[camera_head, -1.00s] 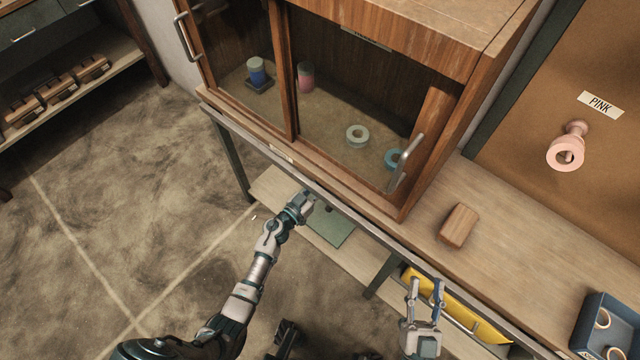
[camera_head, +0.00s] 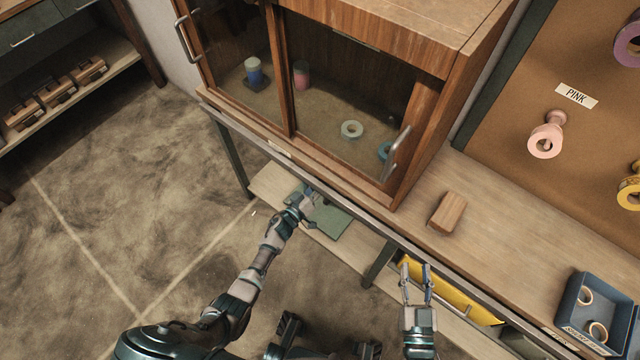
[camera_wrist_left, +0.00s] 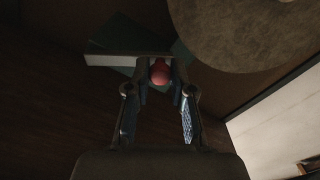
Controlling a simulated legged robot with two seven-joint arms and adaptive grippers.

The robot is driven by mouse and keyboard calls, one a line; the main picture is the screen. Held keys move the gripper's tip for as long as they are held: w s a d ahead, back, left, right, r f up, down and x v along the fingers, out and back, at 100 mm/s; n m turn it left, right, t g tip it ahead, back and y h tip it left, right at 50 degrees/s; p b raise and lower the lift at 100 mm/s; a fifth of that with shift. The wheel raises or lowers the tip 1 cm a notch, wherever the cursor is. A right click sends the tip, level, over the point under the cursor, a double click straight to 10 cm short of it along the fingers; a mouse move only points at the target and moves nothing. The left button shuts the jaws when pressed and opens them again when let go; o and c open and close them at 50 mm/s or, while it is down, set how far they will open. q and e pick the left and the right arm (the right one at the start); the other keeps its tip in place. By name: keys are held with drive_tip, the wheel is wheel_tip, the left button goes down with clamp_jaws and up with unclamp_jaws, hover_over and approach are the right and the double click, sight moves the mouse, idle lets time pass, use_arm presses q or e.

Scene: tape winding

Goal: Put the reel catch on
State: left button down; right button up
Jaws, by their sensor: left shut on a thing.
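A red round-ended piece (camera_wrist_left: 159,72) sits between the fingertips of my left gripper (camera_wrist_left: 160,88) in the left wrist view. I cannot tell whether it is the reel catch. The left gripper is shut on it. A pale-edged dark green block (camera_wrist_left: 115,58) is just behind the fingertips. A large round grey-brown disc (camera_wrist_left: 245,30) fills the upper right. In the head view, my left gripper (camera_head: 308,199) is at the bench's front edge, above a green plate (camera_head: 332,220) on the lower shelf; its fingertips are hard to make out. My right gripper (camera_head: 416,277) is open and empty before the bench.
A wooden glass-fronted cabinet (camera_head: 440,120) holding tape rolls stands on the bench (camera_head: 490,225). A wooden block (camera_head: 447,212) lies beside it. A blue-grey bin (camera_head: 605,293) with rolls is at right. A yellow thing (camera_head: 450,290) is below the bench edge.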

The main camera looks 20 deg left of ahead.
use_arm(q)
drive_tip(key=shift+s+f, duration=0.15)
drive_tip(key=shift+f, duration=0.2)
drive_tip(key=c, duration=1.3)
unclamp_jaws()
drive_tip(key=shift+c, duration=0.2)
drive_tip(key=o, duration=0.3)
drive_tip(key=shift+a, duration=0.1)
drive_tip(key=shift+o, duration=0.2)
drive_tip(key=shift+r, duration=0.1)
drive_tip(key=v, duration=1.2)
